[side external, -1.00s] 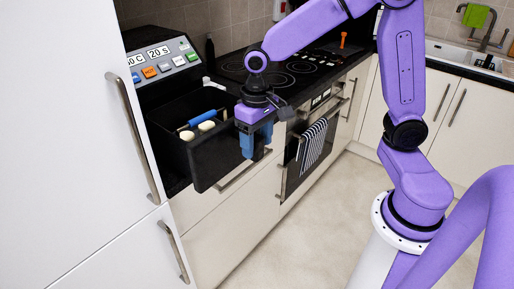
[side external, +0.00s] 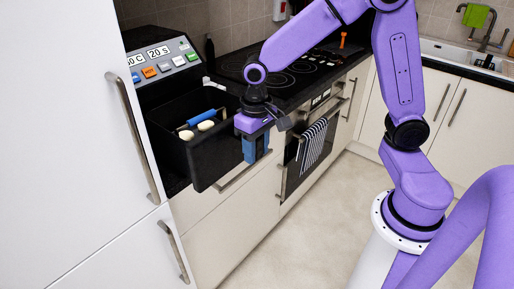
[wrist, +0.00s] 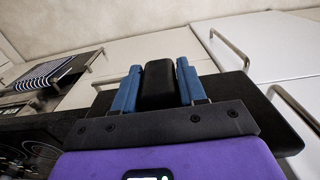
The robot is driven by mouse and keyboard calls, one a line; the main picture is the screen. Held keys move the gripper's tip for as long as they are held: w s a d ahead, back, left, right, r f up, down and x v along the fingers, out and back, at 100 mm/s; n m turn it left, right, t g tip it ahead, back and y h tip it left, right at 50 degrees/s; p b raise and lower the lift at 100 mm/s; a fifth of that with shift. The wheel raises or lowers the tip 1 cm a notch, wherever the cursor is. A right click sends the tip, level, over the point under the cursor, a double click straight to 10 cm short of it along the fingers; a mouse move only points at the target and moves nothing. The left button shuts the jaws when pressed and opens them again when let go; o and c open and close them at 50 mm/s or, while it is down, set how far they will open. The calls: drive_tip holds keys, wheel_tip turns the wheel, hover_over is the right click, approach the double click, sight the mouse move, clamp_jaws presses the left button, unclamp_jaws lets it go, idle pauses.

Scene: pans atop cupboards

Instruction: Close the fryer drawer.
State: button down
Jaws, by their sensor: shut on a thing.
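The black fryer drawer (side external: 207,160) stands pulled out from the fryer (side external: 160,62), at the left of the side view. It holds a blue rod-like thing (side external: 214,115) and two pale, rounded pieces (side external: 187,135). My gripper (side external: 256,150) is at the right side of the drawer's front, fingers pointing down. In the wrist view my blue fingers stand on either side of the drawer's black handle (wrist: 158,82), and they are shut on it. The handle is hidden behind the fingers in the side view.
A black cooktop (side external: 290,75) lies behind my gripper. Below is an oven with a striped towel (side external: 312,142) on its front. A tall white cupboard (side external: 60,130) with bar handles stands close on the left. The floor (side external: 305,230) is clear.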

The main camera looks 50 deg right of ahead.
drive_tip(key=w, duration=2.5)
drive_tip(key=shift+w, duration=0.15)
drive_tip(key=c, duration=0.7)
unclamp_jaws()
drive_tip(key=shift+r, duration=8.7)
